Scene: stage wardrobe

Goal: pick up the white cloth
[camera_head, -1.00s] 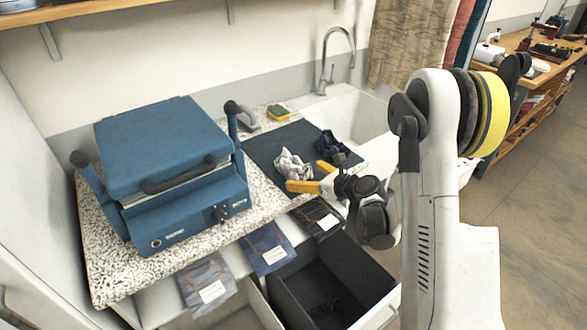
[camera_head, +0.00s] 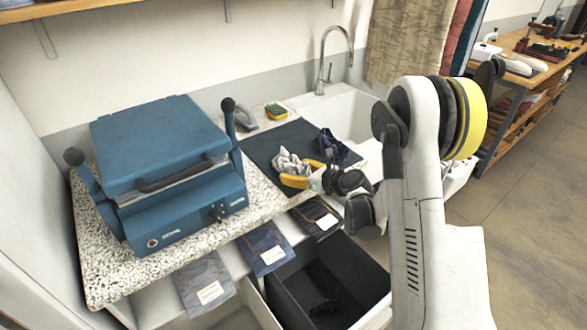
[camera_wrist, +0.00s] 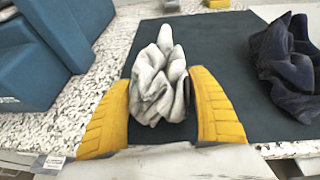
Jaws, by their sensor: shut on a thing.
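The white cloth (camera_head: 290,162) is a crumpled, greyish-white bundle on the dark mat (camera_head: 262,148) beside the sink. In the wrist view the white cloth (camera_wrist: 158,85) stands bunched up between the two yellow fingers of my gripper (camera_wrist: 160,108). In the head view my gripper (camera_head: 302,174) reaches the cloth from the right, its yellow fingers around the bundle. The gripper is shut on the cloth. The cloth still appears to rest on or just above the mat; its underside is hidden.
A dark blue cloth (camera_head: 330,146) lies on the mat to the right and also shows in the wrist view (camera_wrist: 285,65). A blue press (camera_head: 165,170) stands left on the speckled counter. A sponge (camera_head: 276,111) and a grey-handled tool (camera_head: 246,121) lie behind.

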